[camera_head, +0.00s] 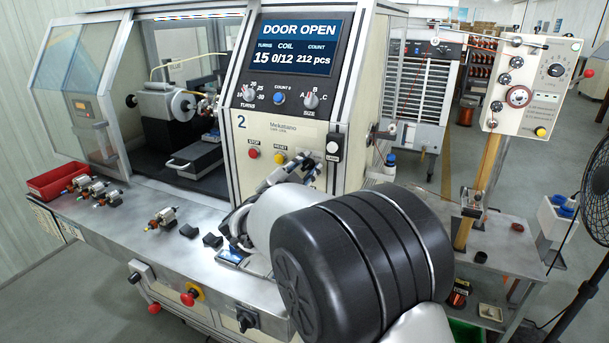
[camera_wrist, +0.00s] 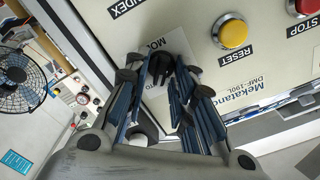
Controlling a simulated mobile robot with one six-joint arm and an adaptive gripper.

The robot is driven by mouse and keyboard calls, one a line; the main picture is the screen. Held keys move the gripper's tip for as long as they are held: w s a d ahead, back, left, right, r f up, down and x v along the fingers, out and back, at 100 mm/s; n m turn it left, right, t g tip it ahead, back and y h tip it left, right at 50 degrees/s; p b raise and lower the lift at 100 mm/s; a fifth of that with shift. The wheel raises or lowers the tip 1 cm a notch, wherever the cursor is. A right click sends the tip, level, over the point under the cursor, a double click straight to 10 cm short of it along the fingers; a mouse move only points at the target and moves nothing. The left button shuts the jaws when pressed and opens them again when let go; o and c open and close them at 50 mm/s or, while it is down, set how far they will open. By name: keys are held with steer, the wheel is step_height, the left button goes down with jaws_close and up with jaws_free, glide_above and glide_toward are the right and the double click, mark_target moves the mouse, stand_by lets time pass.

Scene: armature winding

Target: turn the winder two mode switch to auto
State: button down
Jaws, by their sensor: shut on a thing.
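Winder two (camera_head: 293,135), the machine marked 2, has a beige panel with its screen reading DOOR OPEN. In the wrist view, which is upside down, the black mode switch knob (camera_wrist: 160,69) sits on the panel beside a partly covered label starting MO. My gripper (camera_wrist: 163,80) has its fingers on both sides of the knob and is shut on it. In the head view my gripper (camera_head: 308,172) reaches the lower right of the panel, and my arm hides most of the switch.
A yellow reset button (camera_wrist: 233,32) and a red stop button (camera_wrist: 303,6) are beside the switch. Armatures (camera_head: 165,216) and a red bin (camera_head: 58,181) lie on the bench ledge. A fan (camera_head: 597,190) stands at right.

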steer(key=shift+m+b, duration=0.3)
steer(key=shift+m, duration=0.2)
steer(key=c, duration=1.7)
jaws_free()
steer(key=v, duration=1.2)
steer(key=shift+r, duration=0.1)
